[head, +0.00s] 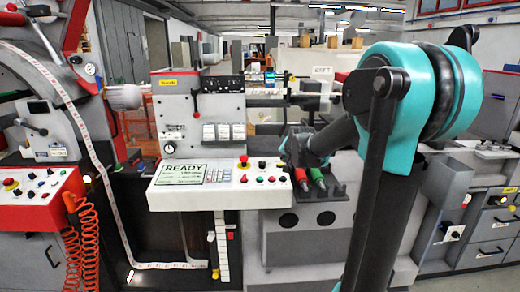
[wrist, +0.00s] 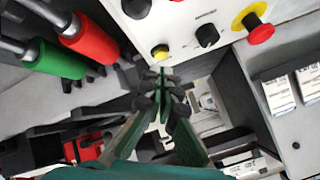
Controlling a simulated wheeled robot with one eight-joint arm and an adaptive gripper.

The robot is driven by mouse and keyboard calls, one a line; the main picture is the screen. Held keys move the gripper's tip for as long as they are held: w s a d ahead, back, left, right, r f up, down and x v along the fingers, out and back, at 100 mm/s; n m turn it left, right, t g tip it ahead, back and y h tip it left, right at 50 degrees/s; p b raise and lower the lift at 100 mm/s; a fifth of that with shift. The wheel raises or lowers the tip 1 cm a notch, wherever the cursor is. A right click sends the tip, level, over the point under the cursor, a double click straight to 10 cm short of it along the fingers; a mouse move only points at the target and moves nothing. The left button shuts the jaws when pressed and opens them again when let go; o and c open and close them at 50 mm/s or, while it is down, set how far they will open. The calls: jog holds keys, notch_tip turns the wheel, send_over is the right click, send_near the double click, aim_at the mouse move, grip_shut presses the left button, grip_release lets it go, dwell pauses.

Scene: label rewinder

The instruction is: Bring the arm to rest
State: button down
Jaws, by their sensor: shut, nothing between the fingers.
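My gripper (wrist: 163,78) is shut and empty in the wrist view, with its dark green fingers meeting at the tips. The tips are close to the edge of a white control panel (wrist: 185,22), and I cannot tell whether they touch it. In the head view my arm bends at a large teal joint at the right. Its dark forearm reaches left to just behind the right end of the panel (head: 225,198). The fingers are not clearly visible there.
A red handle (wrist: 90,40) and a green handle (wrist: 55,60) stand close to my gripper; they also show in the head view. A yellow-red emergency knob (wrist: 258,25) sits on the panel. A red control box (head: 40,195) with orange coiled cable stands left.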

jog(key=s+d+f+n+g, duration=0.1)
jog(key=s+f+n+g, duration=0.1)
jog(key=s+f, duration=0.4)
jog(key=s+d+f+n+g, duration=0.1)
jog(key=s+f, duration=0.5)
jog(key=s, duration=1.1)
jog(key=s+d+f+n+g, duration=0.1)
jog(key=s+f, duration=0.5)
jog(key=s, duration=0.6)
jog(key=n+g, duration=0.1)
jog(key=n, duration=0.1)
jog(key=shift+s+d+f+n+g+h, duration=0.15)
jog(key=shift+n+g+h, duration=0.15)
jog(key=shift+g+h, duration=0.1)
